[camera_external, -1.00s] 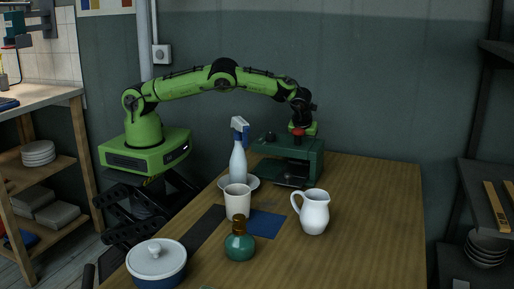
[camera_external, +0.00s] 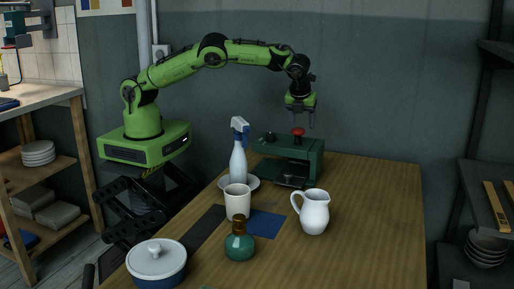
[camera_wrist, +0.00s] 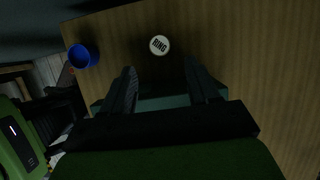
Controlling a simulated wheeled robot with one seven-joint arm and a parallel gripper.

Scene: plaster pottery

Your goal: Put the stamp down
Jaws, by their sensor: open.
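A small red-topped thing (camera_external: 298,131), which I take to be the stamp, stands on top of the green box-shaped stand (camera_external: 304,160) at the table's far end. My gripper (camera_external: 301,122) is open and empty above it, with the fingers pointing down. In the wrist view my gripper (camera_wrist: 160,72) shows its two dark fingers spread apart, with part of the green stand (camera_wrist: 165,101) below them. I cannot make out the red top in the wrist view.
A spray bottle (camera_external: 238,165), beige cup (camera_external: 237,203), white jug (camera_external: 314,213), green bottle (camera_external: 240,247) and lidded pot (camera_external: 157,265) stand nearer. The table's right side is clear.

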